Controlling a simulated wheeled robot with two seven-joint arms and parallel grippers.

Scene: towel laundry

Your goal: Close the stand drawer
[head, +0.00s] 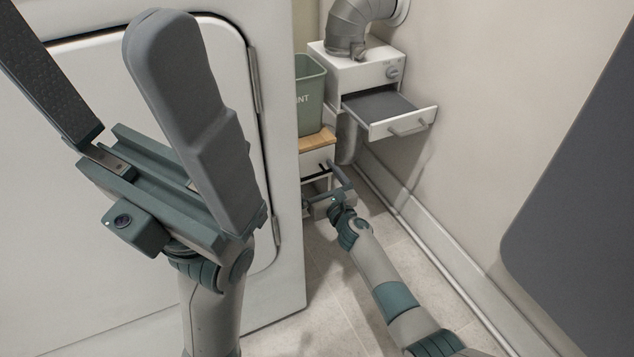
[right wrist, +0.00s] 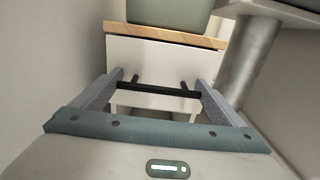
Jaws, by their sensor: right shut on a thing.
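The stand (head: 318,142) has a wooden top and stands low in the corner beyond the big white machine. Its white drawer front (right wrist: 150,60) is just under the wooden top, with only a thin dark line between them. The black bar handle (right wrist: 160,91) spans the drawer front. My right gripper (head: 319,181) reaches down to the stand and is shut on the handle, with a finger at each side of it in the right wrist view. My left gripper (head: 85,35) is raised in the foreground, open and empty. Parts of the stand are hidden behind the machine and my right gripper.
A green bin (head: 311,95) stands on the stand. A white wall box (head: 360,70) with a grey duct (head: 350,22) has its own drawer (head: 402,122) pulled out above. The white machine (head: 75,270) walls the left side. A grey panel (head: 580,190) is at right. Floor between is free.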

